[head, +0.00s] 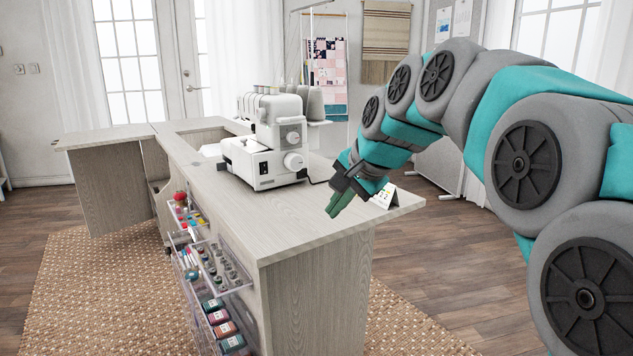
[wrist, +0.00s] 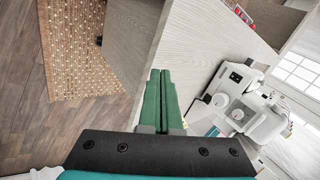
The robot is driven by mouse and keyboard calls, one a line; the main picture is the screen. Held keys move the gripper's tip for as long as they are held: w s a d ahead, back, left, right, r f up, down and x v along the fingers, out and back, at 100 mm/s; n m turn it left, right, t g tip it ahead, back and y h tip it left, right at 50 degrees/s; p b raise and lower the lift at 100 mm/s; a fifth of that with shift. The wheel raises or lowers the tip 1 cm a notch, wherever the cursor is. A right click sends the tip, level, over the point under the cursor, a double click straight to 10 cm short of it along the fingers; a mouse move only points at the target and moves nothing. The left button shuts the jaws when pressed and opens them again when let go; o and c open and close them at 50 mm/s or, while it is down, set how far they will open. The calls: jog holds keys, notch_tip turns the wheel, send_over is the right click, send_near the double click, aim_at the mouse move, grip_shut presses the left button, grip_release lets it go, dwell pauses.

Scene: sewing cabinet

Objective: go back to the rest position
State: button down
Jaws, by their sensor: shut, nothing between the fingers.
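My gripper (head: 336,207) hangs over the near right part of the sewing cabinet's top (head: 295,228) in the head view, pointing down and left. Its green fingers are together with nothing between them. The wrist view also shows the shut fingers (wrist: 160,95) close up, with the cabinet top (wrist: 200,48) beyond them. My arm reaches in from the right side of the head view.
A white serger (head: 262,150) stands on the cabinet behind my gripper. A small white card (head: 384,197) stands near the right corner. Clear drawers (head: 215,270) with spools and bobbins stick out at the front left. Wood floor (head: 440,270) is free at right.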

jog(key=s+d+f+n+g+h, duration=0.1)
jog(key=s+d+f+n+g, duration=0.1)
jog(key=s+f, duration=0.6)
jog(key=s+d+f+n+g+h, duration=0.1)
jog(key=s+d+f+n+g, duration=0.2)
jog(key=s+f, duration=0.6)
jog(key=s+d+f+n+g+h, duration=0.2)
jog(key=s+d+f, duration=0.4)
jog(key=s, duration=1.3)
notch_tip(320, 180, down, 2)
jog(key=shift+s+d+f+n+g, duration=0.2)
jog(key=shift+s+n+g, duration=0.2)
jog(key=shift+n, duration=0.3)
